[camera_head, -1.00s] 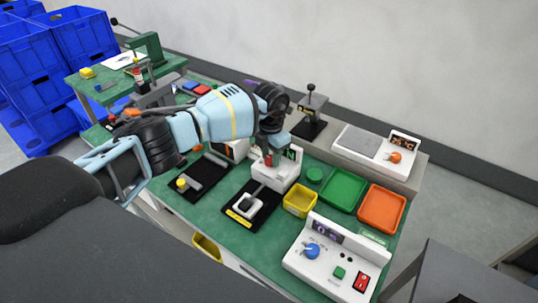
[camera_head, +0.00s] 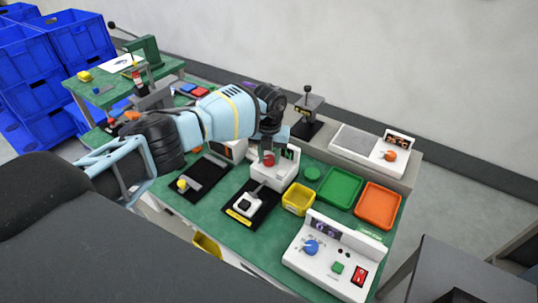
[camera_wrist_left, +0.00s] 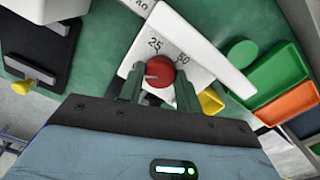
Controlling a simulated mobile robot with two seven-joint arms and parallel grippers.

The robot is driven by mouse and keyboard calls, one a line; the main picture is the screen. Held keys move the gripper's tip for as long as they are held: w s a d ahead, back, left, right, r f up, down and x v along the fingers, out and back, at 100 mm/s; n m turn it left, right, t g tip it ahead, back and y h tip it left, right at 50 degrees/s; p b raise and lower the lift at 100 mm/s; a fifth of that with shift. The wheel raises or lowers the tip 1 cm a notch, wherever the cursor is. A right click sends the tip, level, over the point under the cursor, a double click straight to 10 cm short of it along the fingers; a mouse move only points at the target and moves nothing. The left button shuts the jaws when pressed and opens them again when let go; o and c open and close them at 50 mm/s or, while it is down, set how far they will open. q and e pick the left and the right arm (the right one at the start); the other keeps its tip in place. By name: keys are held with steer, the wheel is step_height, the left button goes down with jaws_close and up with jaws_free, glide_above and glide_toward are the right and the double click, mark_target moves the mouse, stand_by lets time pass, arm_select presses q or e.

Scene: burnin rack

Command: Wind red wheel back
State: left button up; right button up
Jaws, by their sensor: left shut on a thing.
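The red wheel (camera_head: 269,159) sits on the front of a white housing (camera_head: 284,174) on the green bench. In the left wrist view the red wheel (camera_wrist_left: 160,71) has a pale pointer mark and sits on a white plate (camera_wrist_left: 176,40) with printed numbers including 25 and 50. My left gripper (camera_head: 268,148) reaches down to the wheel from above. In the left wrist view its green-grey fingers (camera_wrist_left: 160,88) stand on either side of the wheel, shut on it. The fingertips are partly hidden in the head view. My right gripper is not in view.
A yellow bin (camera_head: 297,199), a green tray (camera_head: 340,187) and an orange tray (camera_head: 378,205) stand right of the housing. A control box (camera_head: 333,262) with a blue knob is at the front right. A black fixture (camera_head: 247,204) lies in front of the housing.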

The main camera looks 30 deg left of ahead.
mark_target(269, 158)
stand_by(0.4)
arm_select(q)
steer(key=o, duration=0.7)
steer(key=shift+r, duration=3.95)
